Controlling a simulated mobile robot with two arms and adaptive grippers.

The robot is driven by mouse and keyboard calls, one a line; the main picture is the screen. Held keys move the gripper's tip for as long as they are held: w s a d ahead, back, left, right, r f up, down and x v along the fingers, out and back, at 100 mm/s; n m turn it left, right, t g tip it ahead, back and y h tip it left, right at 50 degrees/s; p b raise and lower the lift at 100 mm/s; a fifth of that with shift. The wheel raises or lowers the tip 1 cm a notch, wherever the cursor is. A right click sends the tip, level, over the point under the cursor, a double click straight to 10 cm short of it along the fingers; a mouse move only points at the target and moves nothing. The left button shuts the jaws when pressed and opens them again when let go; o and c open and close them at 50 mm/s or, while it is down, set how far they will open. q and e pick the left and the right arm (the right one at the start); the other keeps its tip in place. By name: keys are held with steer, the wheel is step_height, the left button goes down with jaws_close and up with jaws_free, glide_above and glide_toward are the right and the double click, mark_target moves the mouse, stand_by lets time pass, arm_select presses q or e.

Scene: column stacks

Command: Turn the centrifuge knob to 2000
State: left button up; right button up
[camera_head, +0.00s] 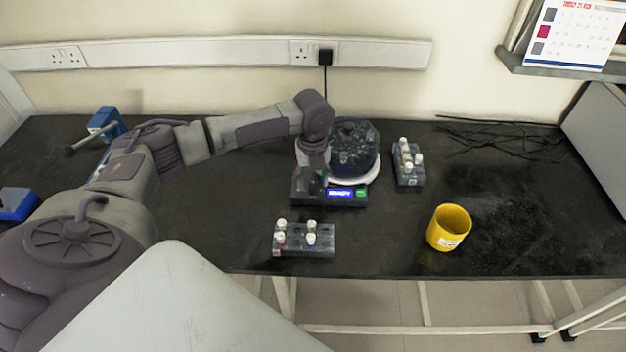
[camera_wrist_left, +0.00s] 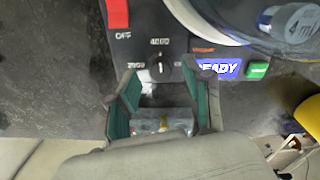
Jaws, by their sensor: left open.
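The centrifuge (camera_head: 352,150) stands at the back middle of the black bench, with a dark domed top and a lit blue display (camera_head: 340,193) on its front. In the left wrist view its panel shows a small black knob (camera_wrist_left: 160,67) with printed labels around it. The knob looks roughly vertical; its exact setting is hard to read. The display (camera_wrist_left: 218,67) reads "READY". My left gripper (camera_wrist_left: 165,100) is open, its two green-lined fingers apart, just in front of the knob and not closed on it. In the head view my left gripper (camera_head: 312,182) partly covers the panel's left side.
A red switch (camera_wrist_left: 117,13) is left of the knob and a green button (camera_wrist_left: 258,69) right of it. Tube racks stand in front (camera_head: 322,240) and to the right (camera_head: 410,178). A yellow mug (camera_head: 449,228) stands front right. Cables (camera_head: 500,135) lie behind.

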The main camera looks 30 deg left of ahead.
arm_select(q)
steer(key=shift+f, duration=0.6)
jaws_close()
